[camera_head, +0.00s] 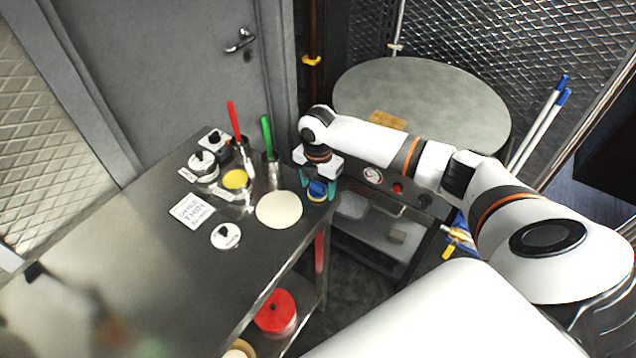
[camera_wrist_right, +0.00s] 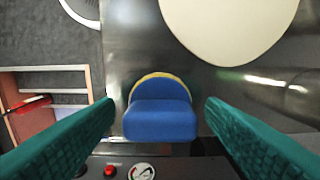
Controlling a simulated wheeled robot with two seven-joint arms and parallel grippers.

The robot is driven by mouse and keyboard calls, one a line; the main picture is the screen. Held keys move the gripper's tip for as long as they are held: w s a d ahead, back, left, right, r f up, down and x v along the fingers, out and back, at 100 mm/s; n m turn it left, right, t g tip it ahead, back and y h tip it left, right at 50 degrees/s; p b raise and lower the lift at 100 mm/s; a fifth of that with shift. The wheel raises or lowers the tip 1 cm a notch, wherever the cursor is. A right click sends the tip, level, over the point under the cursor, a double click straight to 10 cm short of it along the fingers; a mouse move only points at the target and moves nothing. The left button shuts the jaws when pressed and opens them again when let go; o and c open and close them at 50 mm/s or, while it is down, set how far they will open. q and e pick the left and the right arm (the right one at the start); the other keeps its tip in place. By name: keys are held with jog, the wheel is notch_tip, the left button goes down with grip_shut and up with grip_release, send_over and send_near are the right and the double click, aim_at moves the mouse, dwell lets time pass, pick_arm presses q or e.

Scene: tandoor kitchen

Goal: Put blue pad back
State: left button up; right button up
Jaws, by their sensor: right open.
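The blue pad (camera_head: 318,188) stands at the right edge of the steel table, next to the pale round disc (camera_head: 279,210). In the right wrist view the blue pad (camera_wrist_right: 160,118) has a blue block handle and a yellow rim on its far side. My right gripper (camera_head: 319,184) is over it, pointing down. Its green fingers are open, one on each side of the pad, with a gap visible on both sides in the wrist view. My left gripper is not clearly in view.
The steel table (camera_head: 150,270) also holds a yellow-topped round piece (camera_head: 236,179), a printed card (camera_head: 192,210), a white lidded disc (camera_head: 226,236) and red- and green-handled tools in cups. A round grey-topped unit (camera_head: 430,100) stands behind. The table's front left is largely clear.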

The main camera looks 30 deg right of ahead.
aim_at(318, 182)
jog(key=shift+r, duration=0.1)
notch_tip(318, 182, up, 12)
jog(key=b, duration=0.2)
